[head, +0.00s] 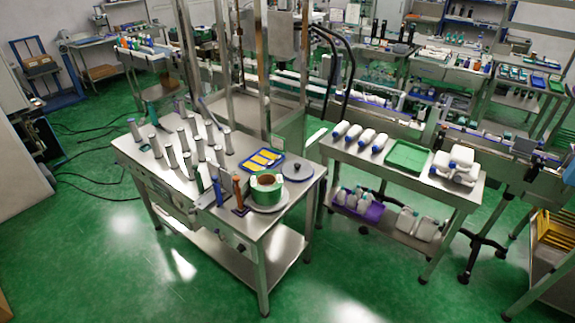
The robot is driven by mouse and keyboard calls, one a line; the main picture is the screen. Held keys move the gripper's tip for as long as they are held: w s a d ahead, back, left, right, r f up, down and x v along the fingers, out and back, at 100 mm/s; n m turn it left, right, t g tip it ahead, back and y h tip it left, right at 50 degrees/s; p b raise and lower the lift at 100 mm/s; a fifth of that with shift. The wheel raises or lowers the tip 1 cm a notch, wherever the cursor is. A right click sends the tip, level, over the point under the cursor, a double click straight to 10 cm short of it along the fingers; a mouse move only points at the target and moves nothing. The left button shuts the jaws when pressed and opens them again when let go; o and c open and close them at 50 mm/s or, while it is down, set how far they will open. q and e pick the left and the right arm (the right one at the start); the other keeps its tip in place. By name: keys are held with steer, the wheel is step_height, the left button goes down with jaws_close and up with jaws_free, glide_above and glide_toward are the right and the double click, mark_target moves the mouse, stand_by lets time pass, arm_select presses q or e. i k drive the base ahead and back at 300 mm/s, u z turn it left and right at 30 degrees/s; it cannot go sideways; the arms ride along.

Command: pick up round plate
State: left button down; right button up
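A flat round grey plate (293,176) with a small dark knob lies near the right end of the steel table (215,222). Next to it, a green-and-white roll (267,190) with a brown core sits on another round grey disc (270,209). I cannot tell which of these discs is the round plate named. Neither of my grippers shows in the head view, and nothing is seen holding either disc.
A blue tray (246,163) with yellow items lies behind the roll. Several upright silver cylinders (171,157) crowd the table's left half. An orange-brown post (237,193) stands left of the roll. A side table (350,148) holds white bottles and a green tray (405,143). Green floor in front is clear.

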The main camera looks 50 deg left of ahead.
mark_target(293, 170)
steer(key=u, duration=0.5)
steer(key=i, duration=1.65)
steer(key=u, duration=1.75)
steer(key=i, duration=1)
steer(key=u, duration=1.2)
